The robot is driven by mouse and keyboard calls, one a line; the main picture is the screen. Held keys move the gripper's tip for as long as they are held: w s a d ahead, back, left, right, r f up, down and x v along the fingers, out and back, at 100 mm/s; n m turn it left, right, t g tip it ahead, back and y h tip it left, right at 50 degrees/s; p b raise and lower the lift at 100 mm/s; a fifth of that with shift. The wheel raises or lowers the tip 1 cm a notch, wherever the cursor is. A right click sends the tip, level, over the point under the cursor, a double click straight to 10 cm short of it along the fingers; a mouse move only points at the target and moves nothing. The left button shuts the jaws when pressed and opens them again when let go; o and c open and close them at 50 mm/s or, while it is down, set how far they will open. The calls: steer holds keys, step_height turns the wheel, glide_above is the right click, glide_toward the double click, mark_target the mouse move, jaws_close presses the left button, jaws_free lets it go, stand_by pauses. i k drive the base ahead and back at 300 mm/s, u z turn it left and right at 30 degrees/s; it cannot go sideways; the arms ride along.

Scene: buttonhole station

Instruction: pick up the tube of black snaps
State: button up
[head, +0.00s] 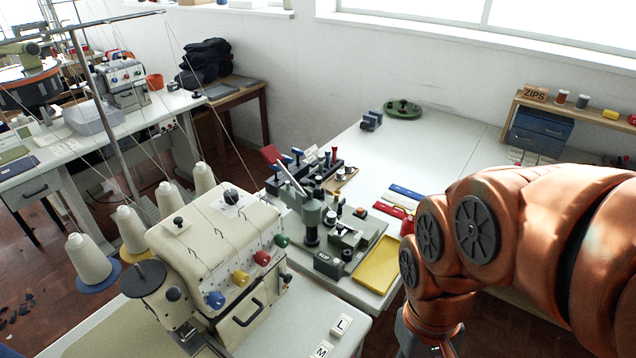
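I cannot make out a tube of black snaps for certain. A dark rack (318,172) on the white work table (440,150) holds several small upright items with blue, red and dark tops. They are too small to tell their contents. A grey-green hand press (312,220) stands just in front of the rack and hides part of it. My orange arm comes in from the right and bends down to the bottom edge. My gripper is outside the picture, below that edge, so its fingers are not seen.
A cream overlocker (225,250) with thread cones stands in front at the left. A yellow tray (379,263) lies at the table's near edge. A green round base (403,109) sits at the back, and a ZIPS shelf (575,106) at the right. The table's middle is clear.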

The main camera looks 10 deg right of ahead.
mark_target(318, 179)
steer(key=k, duration=0.5)
steer(key=z, duration=1.5)
steer(key=i, duration=2.25)
steer(key=u, duration=4.25)
